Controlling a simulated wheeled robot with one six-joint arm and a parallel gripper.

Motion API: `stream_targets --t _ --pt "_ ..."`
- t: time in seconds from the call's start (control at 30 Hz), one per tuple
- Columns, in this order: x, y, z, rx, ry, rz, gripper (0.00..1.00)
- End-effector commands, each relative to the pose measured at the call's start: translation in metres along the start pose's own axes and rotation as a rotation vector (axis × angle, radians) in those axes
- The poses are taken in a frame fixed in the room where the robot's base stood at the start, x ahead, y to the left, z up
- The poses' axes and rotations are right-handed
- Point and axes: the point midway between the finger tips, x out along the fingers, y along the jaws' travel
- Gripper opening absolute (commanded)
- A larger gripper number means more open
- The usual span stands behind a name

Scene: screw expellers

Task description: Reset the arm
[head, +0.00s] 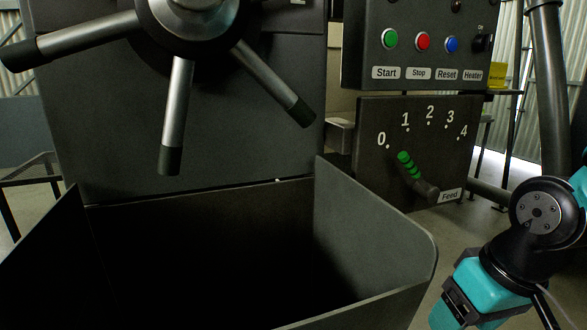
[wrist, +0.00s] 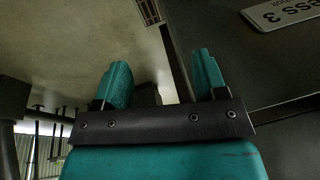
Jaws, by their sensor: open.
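My gripper (wrist: 163,78) shows in the wrist view with its two teal fingers apart and nothing between them. Beyond the fingers are a pale floor and the dark side of a machine. In the head view, teal and black parts of my arm (head: 475,290) are at the lower right, to the right of the dark bin and below the feed panel. The fingertips cannot be made out there.
A dark open bin (head: 425,245) fills the lower front, below a spoked handwheel (head: 178,100). A button panel (head: 430,15) hangs above a feed panel (head: 370,120) with a green-marked lever (head: 409,167). A label plate (wrist: 285,12) is close by in the wrist view.

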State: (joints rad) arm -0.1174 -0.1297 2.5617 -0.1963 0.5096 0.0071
Motion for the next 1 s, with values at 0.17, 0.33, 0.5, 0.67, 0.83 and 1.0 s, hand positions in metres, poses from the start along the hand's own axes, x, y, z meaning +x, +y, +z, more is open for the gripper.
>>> stream_targets --t 0.17,0.33,0.5,0.67,0.83,1.0 --pt "-0.028 -0.064 0.025 -0.220 -0.042 -0.147 0.66" --pt "-0.071 -0.098 0.045 -0.369 -0.085 -0.226 0.66" --pt "-0.112 -0.104 0.035 -0.365 -0.084 -0.225 0.66" --pt "-0.158 -0.111 0.025 -0.363 -0.083 -0.225 0.66" --pt "-0.196 -0.117 0.017 -0.363 -0.083 -0.225 0.66" --pt "-0.207 -0.118 0.015 -0.362 -0.083 -0.224 0.66"
